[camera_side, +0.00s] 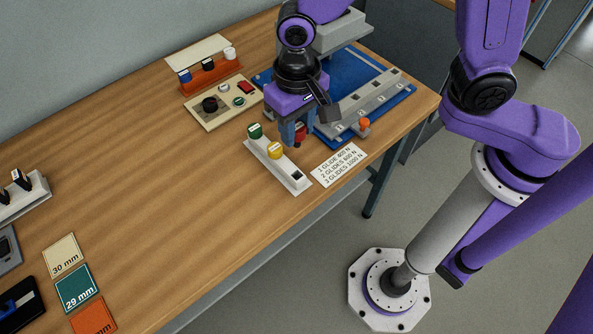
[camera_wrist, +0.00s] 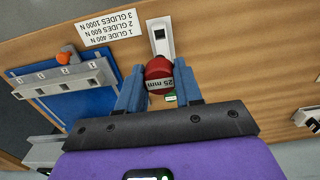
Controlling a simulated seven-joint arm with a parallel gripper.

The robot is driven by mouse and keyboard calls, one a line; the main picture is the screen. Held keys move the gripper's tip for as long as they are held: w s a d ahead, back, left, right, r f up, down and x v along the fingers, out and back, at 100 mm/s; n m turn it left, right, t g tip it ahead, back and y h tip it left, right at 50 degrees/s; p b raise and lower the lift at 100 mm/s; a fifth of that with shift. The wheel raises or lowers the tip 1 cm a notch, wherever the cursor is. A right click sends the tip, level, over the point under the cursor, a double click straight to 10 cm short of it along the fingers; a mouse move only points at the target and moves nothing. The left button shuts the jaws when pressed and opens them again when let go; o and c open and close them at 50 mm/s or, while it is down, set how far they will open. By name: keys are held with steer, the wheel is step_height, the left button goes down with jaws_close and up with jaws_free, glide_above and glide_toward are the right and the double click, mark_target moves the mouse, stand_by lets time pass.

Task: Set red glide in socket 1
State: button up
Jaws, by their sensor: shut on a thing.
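The red glide (camera_wrist: 158,69), marked 25 mm, is between the fingers of my gripper (camera_wrist: 158,78), which is shut on it. In the side view the red glide (camera_side: 301,138) shows low between the fingertips of my gripper (camera_side: 298,130), beside the white glide tray and left of the socket rail. Its height above the table is hard to judge. The grey socket rail (camera_side: 375,103) lies on a blue plate (camera_side: 347,74); it also shows at left in the wrist view (camera_wrist: 62,79), with numbered sockets. The number 1 socket cannot be made out surely.
The white tray (camera_side: 296,181) holds a green glide (camera_side: 255,131) and a yellow glide (camera_side: 275,150); its near end is empty. An orange knob (camera_side: 364,124) sits at the rail's near end. A printed card (camera_side: 340,163) lies in front. A control panel (camera_side: 220,105) stands behind.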

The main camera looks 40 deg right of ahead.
steer(key=shift+r, duration=0.45)
steer(key=w+d+r, duration=0.1)
steer(key=w+d, duration=0.2)
steer(key=d, duration=0.5)
steer(key=w+d+r, duration=0.2)
steer(key=w+d, duration=0.2)
steer(key=d, duration=0.5)
steer(key=shift+d, duration=0.3)
steer(key=shift+r, duration=0.1)
steer(key=shift+f, duration=2.15)
steer(key=shift+f, duration=2.85)
steer(key=shift+f, duration=2.05)
steer(key=o, duration=1.1)
steer(key=shift+c, duration=0.2)
